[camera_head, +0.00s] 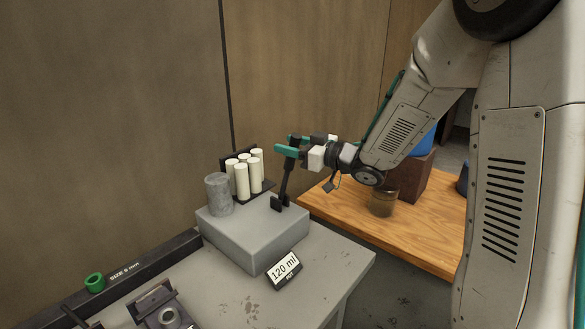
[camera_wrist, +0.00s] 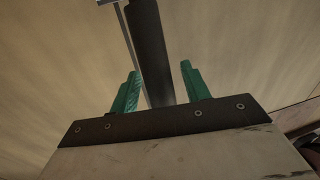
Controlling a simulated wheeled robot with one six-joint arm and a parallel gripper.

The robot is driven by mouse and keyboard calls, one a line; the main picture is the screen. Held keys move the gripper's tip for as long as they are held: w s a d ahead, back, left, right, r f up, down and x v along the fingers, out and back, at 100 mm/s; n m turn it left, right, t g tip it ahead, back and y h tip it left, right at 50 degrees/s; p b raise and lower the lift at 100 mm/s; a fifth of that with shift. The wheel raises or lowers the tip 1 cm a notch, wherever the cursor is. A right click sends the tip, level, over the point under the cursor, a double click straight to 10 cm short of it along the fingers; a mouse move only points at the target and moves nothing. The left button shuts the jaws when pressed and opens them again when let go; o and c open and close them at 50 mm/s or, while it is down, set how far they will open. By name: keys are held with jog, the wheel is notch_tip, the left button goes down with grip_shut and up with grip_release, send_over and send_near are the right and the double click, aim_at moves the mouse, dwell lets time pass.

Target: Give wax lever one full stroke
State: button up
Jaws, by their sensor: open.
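The wax lever (camera_head: 286,180) is a dark bar rising from a bracket on top of a grey box (camera_head: 245,238). It leans slightly to the right in the head view. My gripper (camera_head: 289,146) has teal fingers and is at the lever's upper end. In the wrist view the dark lever (camera_wrist: 149,50) runs between the two spread fingers (camera_wrist: 161,90), with a gap on the right side. The left finger is close to the lever; I cannot tell whether it touches. A sign reading "120 ml" (camera_head: 284,270) leans at the box's front.
A grey cylinder (camera_head: 218,194) and several cream rods (camera_head: 241,180) stand left of the lever. A green ring (camera_head: 95,281) and a dark fixture (camera_head: 160,308) are at the lower left. A wooden table (camera_head: 420,235) with a jar (camera_head: 382,203) is to the right.

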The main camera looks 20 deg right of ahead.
jog(key=v, duration=0.5)
jog(key=shift+s+d, duration=0.15)
jog(key=shift+s, duration=0.15)
dwell(0.4)
